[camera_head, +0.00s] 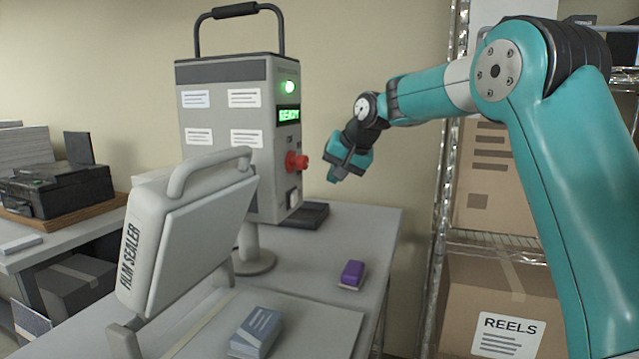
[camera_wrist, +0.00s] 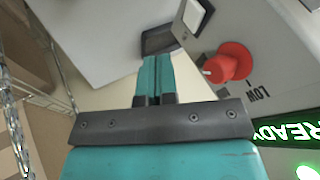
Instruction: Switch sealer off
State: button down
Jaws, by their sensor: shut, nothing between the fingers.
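The sealer's grey control box (camera_head: 225,140) stands upright on the table behind the tilted film sealer lid (camera_head: 185,240). Its green lamp (camera_head: 289,87) is lit, and a green display (camera_head: 288,114) reads READY; the display also shows in the wrist view (camera_wrist: 285,132). A red knob (camera_head: 296,160) sits below the display, and it also shows in the wrist view (camera_wrist: 232,62) beside the word LOW. Below the knob is a white rocker switch (camera_head: 293,200), seen at the top of the wrist view (camera_wrist: 194,14). My gripper (camera_head: 337,177) is shut and empty, right of the knob and apart from the box.
A purple block (camera_head: 351,273) and a blue-grey packet stack (camera_head: 256,331) lie on the table. A dark flat object (camera_head: 304,214) lies beside the box. A wire shelf with cartons (camera_head: 492,300) stands at the right. A black machine (camera_head: 58,190) is at the left.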

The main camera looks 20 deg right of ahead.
aim_at(294, 199)
jog(key=w+a+f+p, duration=0.5)
jog(key=w+f+p, duration=0.1)
jog(key=w+f, duration=0.1)
jog(key=shift+a, duration=0.2)
